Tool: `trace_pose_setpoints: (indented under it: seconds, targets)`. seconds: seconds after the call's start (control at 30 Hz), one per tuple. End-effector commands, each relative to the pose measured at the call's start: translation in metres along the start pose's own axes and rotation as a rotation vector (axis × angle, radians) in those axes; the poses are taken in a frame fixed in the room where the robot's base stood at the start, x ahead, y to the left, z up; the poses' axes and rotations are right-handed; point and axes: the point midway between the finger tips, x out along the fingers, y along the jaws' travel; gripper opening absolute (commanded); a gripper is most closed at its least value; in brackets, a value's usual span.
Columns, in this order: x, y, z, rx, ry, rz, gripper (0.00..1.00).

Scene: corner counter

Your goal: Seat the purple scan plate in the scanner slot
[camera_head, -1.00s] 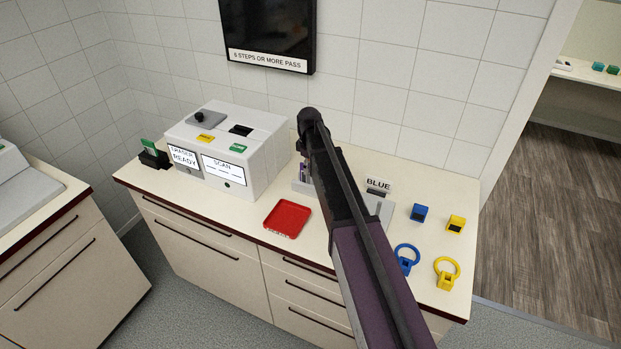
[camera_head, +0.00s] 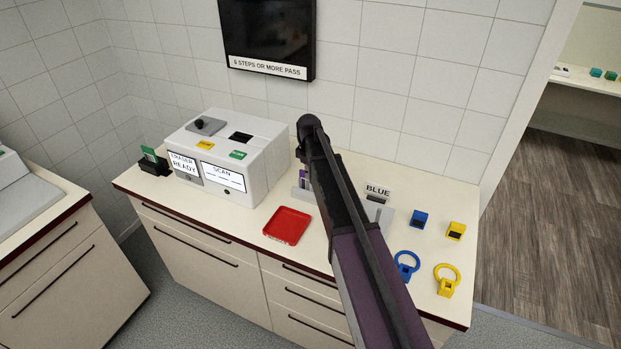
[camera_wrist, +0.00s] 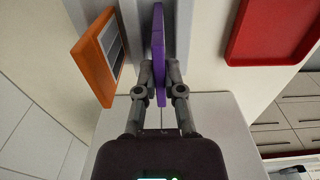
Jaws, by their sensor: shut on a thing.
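The purple scan plate (camera_wrist: 158,45) stands edge-on between the fingers of my gripper (camera_wrist: 159,74) in the wrist view. The gripper is shut on it. In the head view only a small purple patch of the plate (camera_head: 303,176) shows beside my arm, which hides the gripper. The plate is at a pale grey stand (camera_wrist: 183,25); I cannot tell whether it is clear of it. The white scanner (camera_head: 262,165) stands to the left, with a SCAN panel on its front and a dark slot (camera_head: 240,138) in its top.
An orange framed plate (camera_wrist: 98,52) stands close left of the purple plate in the wrist view. A red tray (camera_head: 288,225) lies in front of the scanner. A holder with a green plate (camera_head: 150,154) is at far left. Blue (camera_head: 419,219) and yellow (camera_head: 456,231) blocks lie at right.

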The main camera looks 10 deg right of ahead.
Motion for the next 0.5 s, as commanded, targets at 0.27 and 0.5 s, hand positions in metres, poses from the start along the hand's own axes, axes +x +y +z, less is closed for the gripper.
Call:
trace_pose_setpoints:
  seconds: [0.27,0.5]
  targets:
    - [-0.009,0.000,0.000,0.000,0.000,0.000,0.00]
    - [-0.027,0.000,0.000,0.000,0.000,0.000,0.00]
